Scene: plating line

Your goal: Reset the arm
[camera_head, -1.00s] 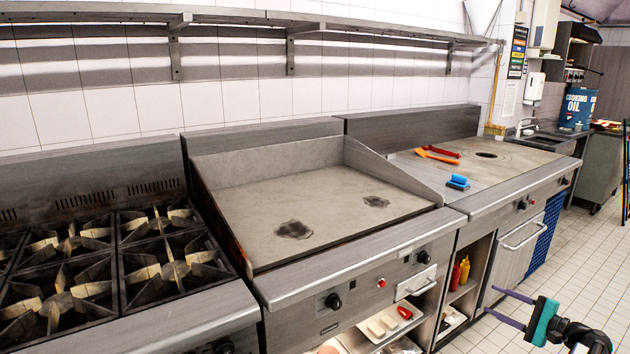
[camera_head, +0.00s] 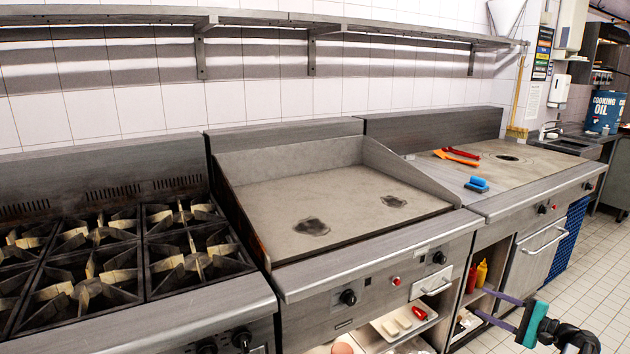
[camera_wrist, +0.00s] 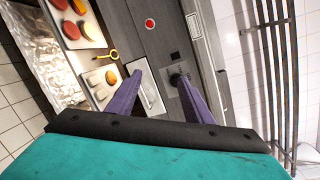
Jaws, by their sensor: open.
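My gripper (camera_head: 490,307) is at the lower right of the head view, in front of the counter and the open shelves. Its two purple fingers are spread apart with nothing between them. In the wrist view my gripper (camera_wrist: 165,88) shows the same two open fingers, with the teal and black body at the bottom. Beyond the fingertips lie the front panel with a dark knob (camera_wrist: 179,79) and a drawer front (camera_wrist: 148,93). No object is held.
A griddle (camera_head: 350,195) with two dark stains stands mid-counter, beside a burner range (camera_head: 95,270). A blue sponge-like tool (camera_head: 477,184) and orange tongs (camera_head: 455,158) lie on the right counter. Red and yellow bottles (camera_head: 481,273) stand on a shelf below. The tiled floor (camera_head: 590,275) at right is clear.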

